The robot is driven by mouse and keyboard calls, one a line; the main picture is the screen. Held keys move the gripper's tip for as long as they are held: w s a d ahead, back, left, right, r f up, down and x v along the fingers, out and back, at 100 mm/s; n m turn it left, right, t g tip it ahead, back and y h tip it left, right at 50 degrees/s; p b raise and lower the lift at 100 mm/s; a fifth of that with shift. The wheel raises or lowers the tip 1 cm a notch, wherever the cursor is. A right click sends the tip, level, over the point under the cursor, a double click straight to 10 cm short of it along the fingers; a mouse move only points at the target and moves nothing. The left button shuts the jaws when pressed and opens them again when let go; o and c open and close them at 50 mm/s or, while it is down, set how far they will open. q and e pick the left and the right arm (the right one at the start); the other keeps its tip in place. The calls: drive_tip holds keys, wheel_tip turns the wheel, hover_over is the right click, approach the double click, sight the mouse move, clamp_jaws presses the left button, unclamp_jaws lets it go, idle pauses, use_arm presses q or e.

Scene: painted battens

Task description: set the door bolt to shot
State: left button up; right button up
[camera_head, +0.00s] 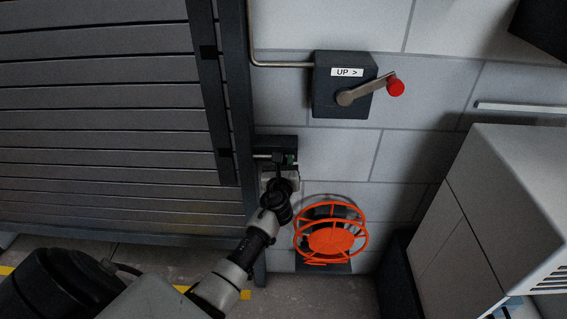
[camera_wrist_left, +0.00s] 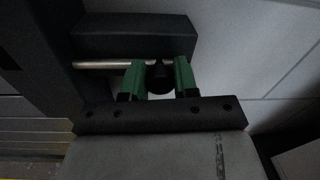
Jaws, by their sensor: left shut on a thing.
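The door bolt has a dark housing (camera_head: 275,142) on the wall, right beside the shutter's dark frame post. In the left wrist view its silver rod (camera_wrist_left: 105,65) runs left from my gripper to the post; whether its tip enters the post I cannot tell. A round black knob (camera_wrist_left: 160,78) on the rod sits between the green fingers. My left gripper (camera_head: 286,160) is shut on this knob, and it also shows in the left wrist view (camera_wrist_left: 159,82). In the head view the gripper hides part of the bolt. My right gripper is not in view.
The slatted shutter (camera_head: 100,110) fills the left. A crank box (camera_head: 325,98) marked "UP >" with a red-knobbed handle (camera_head: 395,87) is above right. An orange wheel-like reel (camera_head: 331,240) is close below right. A light grey cabinet (camera_head: 490,220) stands at right.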

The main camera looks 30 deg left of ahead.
sight(269, 154)
use_arm(q)
drive_tip(key=shift+s+a+p, duration=0.3)
drive_tip(key=shift+s+a, duration=0.3)
drive_tip(key=shift+a, duration=0.35)
drive_tip(key=shift+s+a+p, duration=0.25)
drive_tip(key=shift+s+a, duration=0.3)
drive_tip(key=shift+a, duration=0.35)
clamp_jaws()
drive_tip(key=shift+f, duration=0.1)
drive_tip(key=o, duration=0.7)
unclamp_jaws()
drive_tip(key=o, duration=0.3)
drive_tip(key=shift+s+a, duration=0.1)
drive_tip(key=shift+a, duration=0.05)
